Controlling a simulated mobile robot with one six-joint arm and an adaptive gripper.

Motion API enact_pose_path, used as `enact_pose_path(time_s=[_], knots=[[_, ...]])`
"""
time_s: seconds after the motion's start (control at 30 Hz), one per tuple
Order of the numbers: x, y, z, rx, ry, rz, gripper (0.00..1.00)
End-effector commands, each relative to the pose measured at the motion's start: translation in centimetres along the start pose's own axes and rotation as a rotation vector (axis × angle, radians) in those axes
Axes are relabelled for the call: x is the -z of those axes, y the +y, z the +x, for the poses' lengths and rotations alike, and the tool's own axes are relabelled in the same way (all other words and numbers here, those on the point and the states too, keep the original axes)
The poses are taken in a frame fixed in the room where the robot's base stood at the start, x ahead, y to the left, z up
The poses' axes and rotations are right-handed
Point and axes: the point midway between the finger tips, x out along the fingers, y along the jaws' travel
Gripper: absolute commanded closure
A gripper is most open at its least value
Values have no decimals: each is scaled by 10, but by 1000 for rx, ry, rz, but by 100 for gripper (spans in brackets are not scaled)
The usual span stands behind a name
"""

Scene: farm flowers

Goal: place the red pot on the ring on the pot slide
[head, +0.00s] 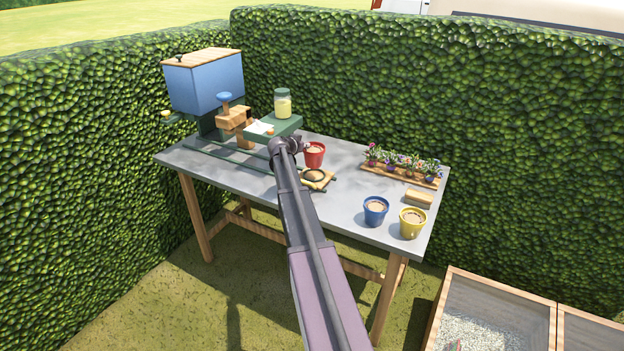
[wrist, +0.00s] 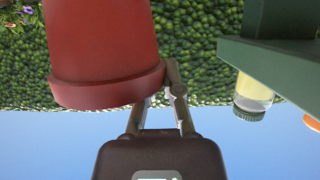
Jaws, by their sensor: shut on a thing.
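The red pot (head: 315,157), filled with brown soil, is upright near the middle of the table in the head view. In the wrist view, which is upside down, the red pot (wrist: 105,45) fills the upper left. My gripper (head: 303,147) is shut on the pot's rim side, and its fingers (wrist: 168,88) show at the rim in the wrist view. The pot slide (head: 328,183) is a small wooden board with a dark ring (head: 315,175), just in front of and below the pot in the picture. The height of the pot above the table is unclear.
A blue pot (head: 376,211), a yellow pot (head: 412,223), a wooden block (head: 418,198) and a flower tray (head: 400,178) are at the right.

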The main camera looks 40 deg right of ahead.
Motion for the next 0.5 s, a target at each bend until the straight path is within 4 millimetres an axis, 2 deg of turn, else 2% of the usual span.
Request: enact_pose_path(time_s=[0.03, 0.5], knots=[[-5, 11, -6, -1, 0, -1, 100], [-37, 101, -48, 2, -1, -5, 100]])
